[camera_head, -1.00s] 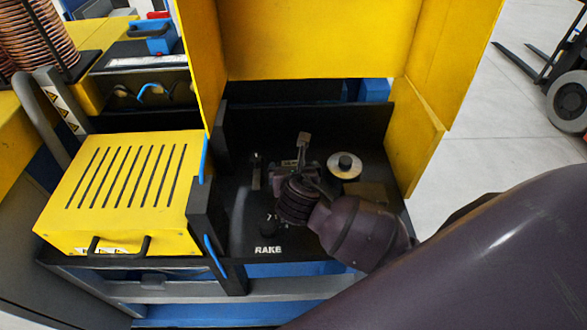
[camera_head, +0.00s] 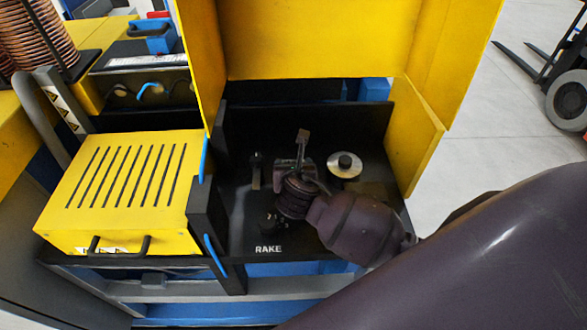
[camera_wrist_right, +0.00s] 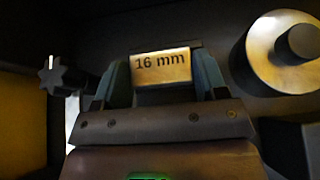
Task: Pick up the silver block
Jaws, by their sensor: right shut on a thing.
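The silver block (camera_wrist_right: 161,66), marked "16 mm", shows in the right wrist view, its marked face looking golden in this light. It sits between the two fingers of my right gripper (camera_wrist_right: 160,84), which is shut on it. In the head view my right gripper (camera_head: 294,170) is over the black work surface, and I cannot make out the block there. I cannot tell whether the block still touches the surface. My left gripper is not in view.
A round silver disc with a dark knob (camera_head: 345,164) stands right of the gripper. A dark star knob (camera_wrist_right: 68,76) is on the left. Yellow walls (camera_head: 320,40) enclose the back and right. A slotted yellow box (camera_head: 125,190) stands on the left.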

